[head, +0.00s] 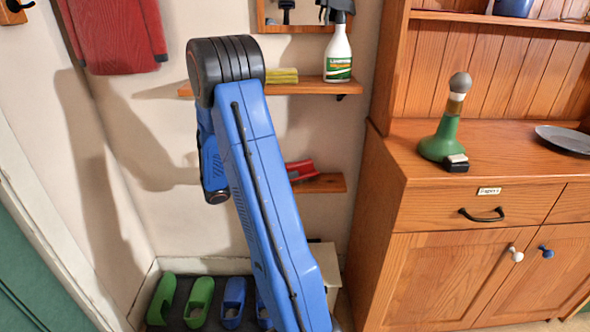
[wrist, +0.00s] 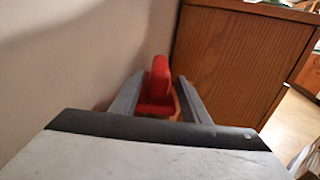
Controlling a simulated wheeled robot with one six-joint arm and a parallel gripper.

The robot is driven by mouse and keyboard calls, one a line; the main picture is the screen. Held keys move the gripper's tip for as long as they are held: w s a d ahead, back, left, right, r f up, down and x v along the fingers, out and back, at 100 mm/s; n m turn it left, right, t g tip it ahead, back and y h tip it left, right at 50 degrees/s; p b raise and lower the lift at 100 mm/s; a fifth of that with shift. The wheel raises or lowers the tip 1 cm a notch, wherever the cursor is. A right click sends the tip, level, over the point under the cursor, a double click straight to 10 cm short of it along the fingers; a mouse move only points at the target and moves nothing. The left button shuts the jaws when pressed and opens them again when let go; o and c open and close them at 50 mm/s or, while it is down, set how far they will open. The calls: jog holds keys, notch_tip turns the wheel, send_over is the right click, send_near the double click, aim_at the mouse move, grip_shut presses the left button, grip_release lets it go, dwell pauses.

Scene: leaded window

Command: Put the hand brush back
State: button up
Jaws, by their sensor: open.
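A red object (head: 301,170), apparently the hand brush, lies on the small lower wall shelf (head: 325,184) in the head view, partly covered by my blue arm. In the wrist view a red piece (wrist: 159,84) with a raised, rounded upper part stands between and beyond the fingers of my gripper (wrist: 160,78). The fingers are apart, one on each side of it, and I cannot tell whether either touches it. My gripper is hidden behind my arm in the head view. Bristles cannot be made out.
The upper shelf (head: 310,88) holds a spray bottle (head: 338,50) and a yellow-green sponge or cloth (head: 282,76). A wooden dresser (head: 468,262) stands close on the right, its side (wrist: 235,55) near my gripper. Green and blue slippers (head: 198,300) lie below. A red garment (head: 112,35) hangs left.

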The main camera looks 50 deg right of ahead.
jog(key=v, duration=1.2)
jog(key=s+a+r+m+t+y, duration=0.2)
jog(key=s+a+m+y, duration=0.15)
jog(key=s+a, duration=0.3)
jog(key=s+a+r+m+t+y, duration=0.2)
jog(key=s+a+r+m+y, duration=0.1)
jog(key=s+a+y, duration=0.3)
jog(key=s+a+r+m+t+y, duration=0.1)
jog(key=s+a+m+t+y, duration=0.1)
jog(key=a, duration=0.7)
jog(key=s+a+r+m+t+y, duration=0.2)
jog(key=s+a+m+t+y, duration=0.1)
jog(key=s+a+t, duration=0.4)
jog(key=shift+s+a+m+t+y, duration=0.3)
jog(key=shift+a+y, duration=0.35)
jog(key=shift+a, duration=0.5)
jog(key=shift+r, duration=0.1)
